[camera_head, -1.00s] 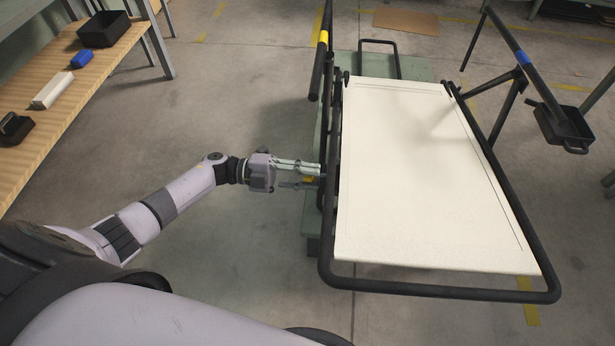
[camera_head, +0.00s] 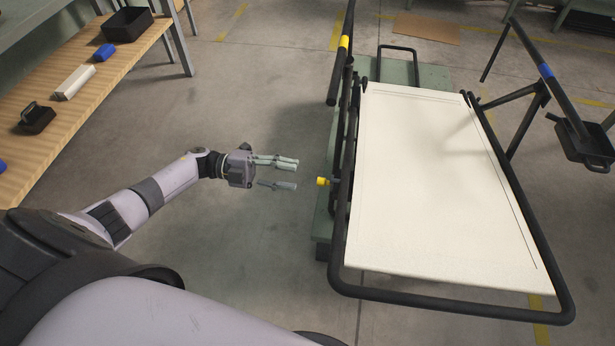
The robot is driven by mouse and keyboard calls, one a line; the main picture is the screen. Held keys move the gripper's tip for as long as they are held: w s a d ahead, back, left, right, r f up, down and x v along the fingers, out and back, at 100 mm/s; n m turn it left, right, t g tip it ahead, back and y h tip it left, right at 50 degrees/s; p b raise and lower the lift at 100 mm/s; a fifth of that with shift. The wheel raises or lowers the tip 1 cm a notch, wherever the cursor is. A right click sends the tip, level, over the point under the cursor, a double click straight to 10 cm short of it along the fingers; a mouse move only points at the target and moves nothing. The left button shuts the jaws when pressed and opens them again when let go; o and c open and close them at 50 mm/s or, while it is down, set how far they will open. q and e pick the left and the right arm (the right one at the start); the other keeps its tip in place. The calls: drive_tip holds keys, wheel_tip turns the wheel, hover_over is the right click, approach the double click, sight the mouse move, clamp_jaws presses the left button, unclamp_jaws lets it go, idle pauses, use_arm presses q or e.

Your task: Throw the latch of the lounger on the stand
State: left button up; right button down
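The lounger (camera_head: 440,170) has a cream panel in a black tube frame and rests on a green stand (camera_head: 325,222). A yellow knob (camera_head: 322,181) sticks out from the left side of the frame, and I take it for the latch; how it is set is too small to tell. My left gripper (camera_head: 286,174) is to the left of the knob, apart from it, pointing at it. Its fingers are spread with a gap between them and nothing in it. My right gripper is not in view.
A wooden bench (camera_head: 85,100) at the left holds a black bin (camera_head: 127,25), a blue block (camera_head: 104,52), a white block (camera_head: 76,82) and a dark holder (camera_head: 37,118). A black tray (camera_head: 583,147) hangs by the frame at right. The floor between bench and lounger is clear.

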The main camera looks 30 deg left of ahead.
use_arm(q)
drive_tip(key=shift+v, duration=1.75)
drive_tip(key=shift+w, duration=0.1)
